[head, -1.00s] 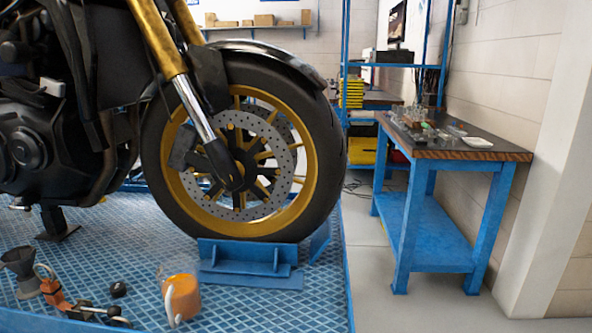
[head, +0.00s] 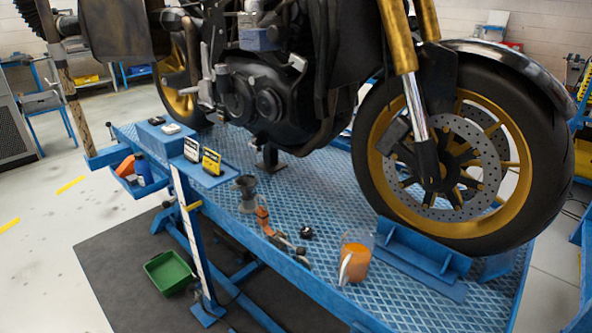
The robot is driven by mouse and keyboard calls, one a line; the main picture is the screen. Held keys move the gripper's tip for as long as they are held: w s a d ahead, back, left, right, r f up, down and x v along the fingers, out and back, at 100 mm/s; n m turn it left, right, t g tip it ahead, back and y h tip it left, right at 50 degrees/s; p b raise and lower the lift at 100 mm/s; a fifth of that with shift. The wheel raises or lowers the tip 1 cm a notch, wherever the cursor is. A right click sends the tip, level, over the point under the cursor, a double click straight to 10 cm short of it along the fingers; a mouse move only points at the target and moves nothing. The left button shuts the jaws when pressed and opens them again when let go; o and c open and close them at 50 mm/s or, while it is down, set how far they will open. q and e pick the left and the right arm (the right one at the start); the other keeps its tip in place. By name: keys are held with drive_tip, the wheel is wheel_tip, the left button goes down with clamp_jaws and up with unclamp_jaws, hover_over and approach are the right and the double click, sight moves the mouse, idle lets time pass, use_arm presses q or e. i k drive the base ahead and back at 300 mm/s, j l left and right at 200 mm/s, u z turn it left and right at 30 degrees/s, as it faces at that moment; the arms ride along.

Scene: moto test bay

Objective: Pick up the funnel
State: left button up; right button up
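The funnel (head: 246,184) is dark grey with a wide mouth. It stands upright on the blue lift platform (head: 335,207), its lower part in or behind a clear container (head: 248,204); I cannot tell which. An orange and black tool (head: 268,222) lies just in front of it to the right. Neither of my grippers shows in the head view.
A clear jug of orange liquid (head: 354,260) and a small black object (head: 306,233) stand to the right. The motorcycle wheel (head: 455,160) rises behind. Yellow and black cases (head: 211,161) lie left on the platform. A green bin (head: 168,272) sits on the floor.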

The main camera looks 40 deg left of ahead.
sight(246, 183)
drive_tip(key=u, duration=1.55)
drive_tip(key=i+j+u, duration=0.4)
drive_tip(key=j, duration=0.15)
drive_tip(key=i+j+u, duration=0.25)
drive_tip(key=j+u, duration=0.2)
drive_tip(key=i+j+u, duration=0.4)
drive_tip(key=i+j+z, duration=0.2)
drive_tip(key=i, duration=0.35)
drive_tip(key=i+j+z, duration=0.2)
drive_tip(key=i, duration=0.35)
drive_tip(key=i+z, duration=0.15)
drive_tip(key=z, duration=0.35)
drive_tip(key=i+z, duration=0.2)
drive_tip(key=z, duration=0.3)
drive_tip(key=i+j+z, duration=0.1)
drive_tip(key=z, duration=0.4)
drive_tip(key=i+j+z, duration=0.15)
drive_tip(key=z, duration=0.85)
drive_tip(key=i+z, duration=0.1)
drive_tip(key=z, duration=0.4)
drive_tip(key=j+z, duration=0.1)
drive_tip(key=z, duration=0.4)
drive_tip(key=j+z, duration=0.1)
drive_tip(key=z, duration=0.85)
drive_tip(key=i+j, duration=0.05)
